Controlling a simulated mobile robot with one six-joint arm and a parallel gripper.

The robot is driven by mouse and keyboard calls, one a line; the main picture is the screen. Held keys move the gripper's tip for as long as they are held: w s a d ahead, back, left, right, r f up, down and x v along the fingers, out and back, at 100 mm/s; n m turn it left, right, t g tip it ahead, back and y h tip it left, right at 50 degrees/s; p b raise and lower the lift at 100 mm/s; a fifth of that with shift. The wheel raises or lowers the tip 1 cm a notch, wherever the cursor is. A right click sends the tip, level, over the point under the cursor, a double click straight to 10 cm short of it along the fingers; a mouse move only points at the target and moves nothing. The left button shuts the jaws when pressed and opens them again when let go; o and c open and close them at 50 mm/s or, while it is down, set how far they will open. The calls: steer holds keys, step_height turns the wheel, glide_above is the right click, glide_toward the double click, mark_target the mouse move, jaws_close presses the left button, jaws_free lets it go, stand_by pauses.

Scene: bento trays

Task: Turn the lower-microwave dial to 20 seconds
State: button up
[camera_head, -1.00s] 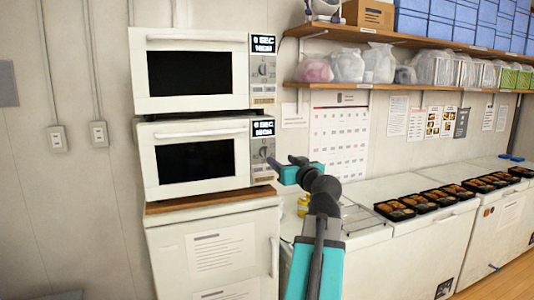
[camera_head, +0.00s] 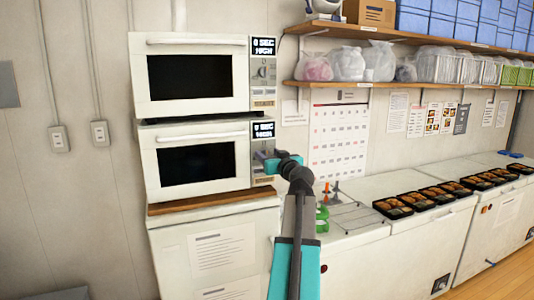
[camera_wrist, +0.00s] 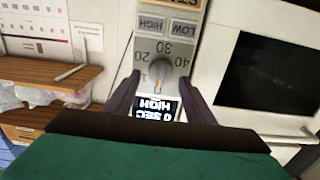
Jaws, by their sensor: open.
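The lower microwave (camera_head: 197,160) stands right under the upper microwave (camera_head: 196,75). Its control panel is at its right side, and my gripper (camera_head: 275,165) is at that panel, hiding the dial in the head view.
The upper microwave's own dial (camera_head: 262,71) is clear of my gripper. A wooden board (camera_head: 213,200) lies under the microwaves. To the right, a white counter (camera_head: 360,235) holds green items (camera_head: 322,215) and several black bento trays (camera_head: 393,208). Shelves with bagged goods hang above.

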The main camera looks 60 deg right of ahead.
steer(key=shift+w+d, duration=0.15)
steer(key=shift+w, duration=0.1)
steer(key=c, duration=1)
steer(key=shift+a+f, duration=0.1)
steer(key=shift+a, duration=0.15)
steer(key=shift+d, duration=0.2)
steer(key=shift+m, duration=0.3)
